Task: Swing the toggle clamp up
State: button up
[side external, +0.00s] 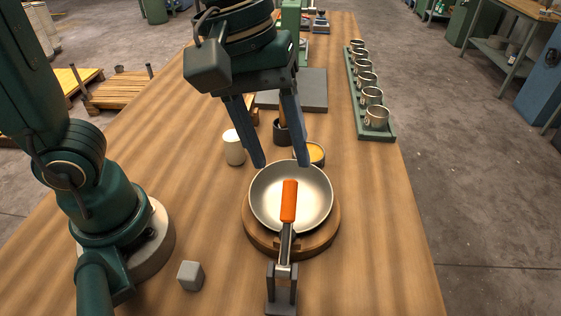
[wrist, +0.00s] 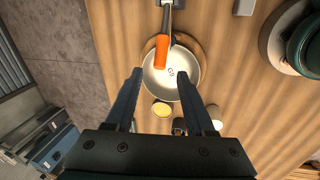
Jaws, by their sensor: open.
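The toggle clamp (side external: 281,285) stands at the front edge of a round wooden turntable. Its lever with an orange handle (side external: 289,201) reaches out over a pale metal bowl (side external: 262,203) that sits on the turntable. In the wrist view the orange handle (wrist: 161,51) lies over the bowl (wrist: 180,87) near the top. My gripper (side external: 281,164) is open and empty, with its fingers wide apart above the far rim of the bowl. In the wrist view my gripper (wrist: 161,72) has its fingertips on either side of the bowl. The handle is not between the fingers in the side view.
The wooden turntable (side external: 257,241) carries the bowl. A cream cup (side external: 234,148), a dark pot (side external: 282,135) and a dish with yellow contents (side external: 316,154) stand behind it. A grey block (side external: 190,275) lies at front left. A green rack (side external: 379,133) holds several metal mugs. The right front of the table is clear.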

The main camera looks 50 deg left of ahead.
aim_at(287, 190)
jog(key=shift+s+d+f, duration=0.2)
jog(key=shift+d+f, duration=0.25)
jog(key=shift+f, duration=0.2)
jog(key=shift+x, duration=2.35)
jog(key=shift+c, duration=0.3)
grip_shut()
